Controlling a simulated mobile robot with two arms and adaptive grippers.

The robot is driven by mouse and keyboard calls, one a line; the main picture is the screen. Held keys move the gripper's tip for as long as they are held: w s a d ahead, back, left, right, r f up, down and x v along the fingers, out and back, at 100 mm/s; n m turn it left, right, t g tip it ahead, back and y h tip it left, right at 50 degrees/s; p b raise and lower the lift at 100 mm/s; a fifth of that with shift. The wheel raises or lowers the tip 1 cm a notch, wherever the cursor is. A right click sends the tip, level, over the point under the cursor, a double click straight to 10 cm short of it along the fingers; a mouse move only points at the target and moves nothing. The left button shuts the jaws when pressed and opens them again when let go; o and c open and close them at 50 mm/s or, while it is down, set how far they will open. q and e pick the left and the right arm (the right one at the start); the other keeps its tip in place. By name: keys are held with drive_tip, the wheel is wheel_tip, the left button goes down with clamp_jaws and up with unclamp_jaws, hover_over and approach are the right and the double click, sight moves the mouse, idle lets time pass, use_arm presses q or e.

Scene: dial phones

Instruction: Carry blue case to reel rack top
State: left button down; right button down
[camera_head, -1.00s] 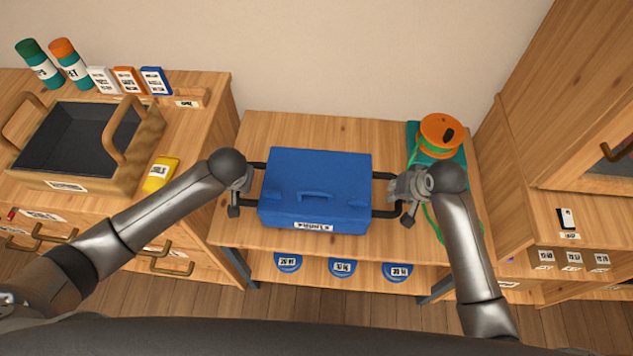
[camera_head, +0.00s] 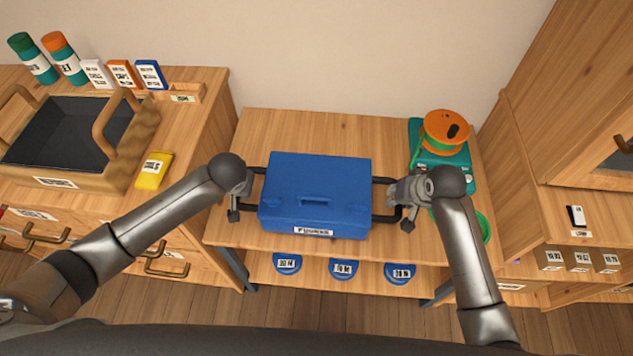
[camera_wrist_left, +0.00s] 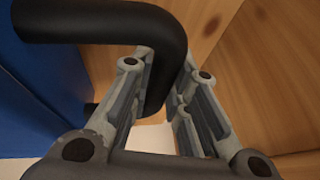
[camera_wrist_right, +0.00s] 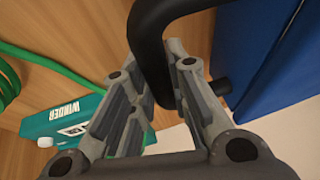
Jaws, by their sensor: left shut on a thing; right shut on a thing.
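The blue case (camera_head: 316,185) is in the middle of the head view, over the wooden top of the reel rack (camera_head: 255,130). I cannot tell whether it touches the top or hangs just above it. It has a label on its front and a black side handle at each end. My left gripper (camera_head: 243,190) is shut on the left side handle (camera_wrist_left: 165,50). My right gripper (camera_head: 402,190) is shut on the right side handle (camera_wrist_right: 150,60). The case's blue sides also show in the left wrist view (camera_wrist_left: 40,90) and the right wrist view (camera_wrist_right: 275,60).
A teal winder (camera_head: 455,162) with an orange spool (camera_head: 446,132) and green cord stands right of the case, close to my right gripper. Blue reels (camera_head: 343,268) sit on the shelf below. A wooden cabinet (camera_head: 205,120) with an open tray stands left; a wooden unit (camera_head: 520,160) stands right.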

use_arm(q)
drive_tip(key=shift+f+b, duration=0.35)
drive_tip(key=shift+f, duration=0.1)
use_arm(e)
drive_tip(key=shift+f, duration=0.5)
use_arm(q)
drive_tip(key=c, duration=1.8)
unclamp_jaws()
drive_tip(key=shift+f, duration=0.2)
drive_tip(key=shift+c, duration=0.2)
use_arm(e)
drive_tip(key=c, duration=1.8)
unclamp_jaws()
drive_tip(key=shift+f, duration=0.15)
drive_tip(key=shift+c, duration=0.2)
use_arm(q)
drive_tip(key=o, duration=0.5)
drive_tip(key=shift+r, duration=0.15)
drive_tip(key=shift+c, duration=0.2)
use_arm(e)
drive_tip(key=o, duration=0.5)
drive_tip(key=shift+c, duration=0.2)
use_arm(q)
drive_tip(key=v, duration=1.1)
drive_tip(key=shift+s+d+r, duration=0.1)
drive_tip(key=shift+s+r, duration=0.05)
drive_tip(key=shift+r, duration=0.2)
use_arm(e)
drive_tip(key=v, duration=1.2)
